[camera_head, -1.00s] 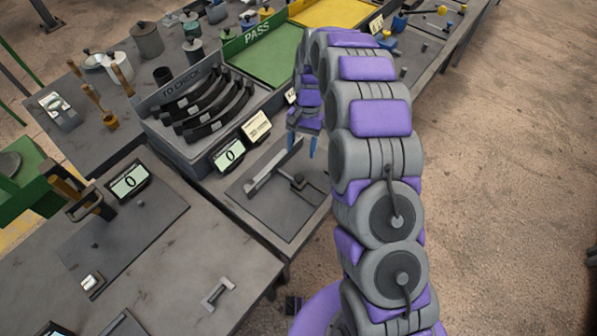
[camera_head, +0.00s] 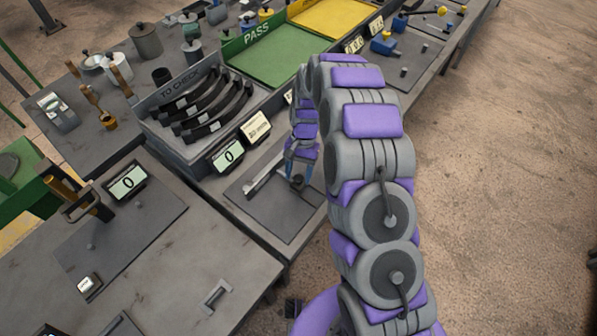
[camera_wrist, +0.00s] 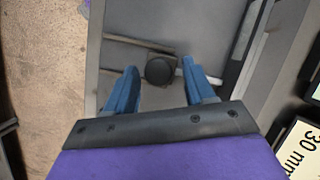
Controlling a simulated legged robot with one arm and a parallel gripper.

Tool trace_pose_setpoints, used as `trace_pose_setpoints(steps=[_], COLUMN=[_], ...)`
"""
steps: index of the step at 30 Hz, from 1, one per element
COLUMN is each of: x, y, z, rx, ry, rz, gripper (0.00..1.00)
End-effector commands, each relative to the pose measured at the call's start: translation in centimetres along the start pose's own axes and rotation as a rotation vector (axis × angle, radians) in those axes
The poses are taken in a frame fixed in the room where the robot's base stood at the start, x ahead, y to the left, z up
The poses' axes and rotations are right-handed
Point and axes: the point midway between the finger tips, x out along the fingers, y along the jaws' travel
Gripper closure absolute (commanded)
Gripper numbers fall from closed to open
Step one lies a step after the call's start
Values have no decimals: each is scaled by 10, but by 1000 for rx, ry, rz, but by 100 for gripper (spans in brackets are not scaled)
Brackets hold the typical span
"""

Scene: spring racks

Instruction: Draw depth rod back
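The depth gauge lies on a dark flat plate (camera_head: 275,215). Its long grey bar (camera_head: 262,176) shows in the head view and also at the right in the wrist view (camera_wrist: 248,45). A dark round knob (camera_wrist: 160,70) sits on a thin rod (camera_wrist: 138,43) that runs across the plate. My gripper (camera_head: 303,178) is low over the plate with its blue fingers pointing down. In the wrist view my gripper (camera_wrist: 158,75) is open, with one fingertip on each side of the knob. I see gaps between the knob and the fingers. Part of the rod is hidden.
A "TO CHECK" bin (camera_head: 170,128) with black curved parts stands left of the plate. Small displays reading 0 (camera_head: 227,155) (camera_head: 127,182) stand nearby. A green PASS tray (camera_head: 265,55) and a yellow tray (camera_head: 335,18) lie farther back. Open floor lies right of the bench.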

Motion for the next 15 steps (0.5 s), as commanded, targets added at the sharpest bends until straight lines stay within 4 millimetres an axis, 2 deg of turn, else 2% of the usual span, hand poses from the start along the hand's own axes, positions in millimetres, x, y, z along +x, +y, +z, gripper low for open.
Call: trace_pose_setpoints(steps=[2,15], x=[0,0], y=[0,-1], z=[0,0], rx=[0,0], ry=[0,1], rz=[0,0], gripper=[54,96])
